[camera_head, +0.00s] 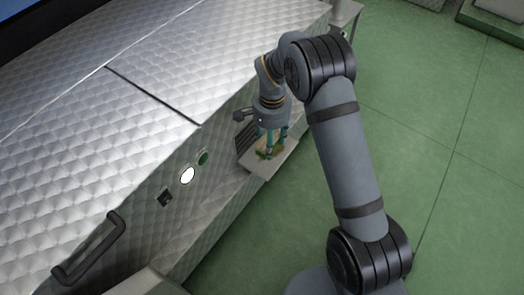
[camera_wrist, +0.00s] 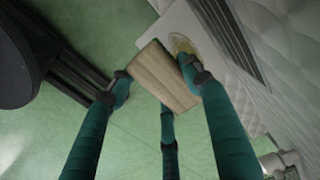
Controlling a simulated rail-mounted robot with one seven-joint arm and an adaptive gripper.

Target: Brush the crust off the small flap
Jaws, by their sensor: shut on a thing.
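The small flap (camera_head: 257,168) is a pale grey plate sticking out from the side of the metal machine. It also shows in the wrist view (camera_wrist: 171,22), at the top. A yellowish crust patch (camera_wrist: 182,42) lies on it, partly hidden behind a finger and the brush. My gripper (camera_head: 269,150) points down over the flap, its teal fingers closed around a brush with a pale wooden block (camera_wrist: 163,76). The brush's bristles are hidden in the wrist view. I cannot tell whether the brush touches the crust.
The quilted metal machine (camera_head: 120,120) fills the left, with a dark handle (camera_head: 90,252), a green button (camera_head: 203,158), a lit white button (camera_head: 187,175) and a black switch (camera_head: 165,198). A dark vent grille (camera_wrist: 240,40) is beside the flap. The green floor (camera_head: 440,140) at right is open.

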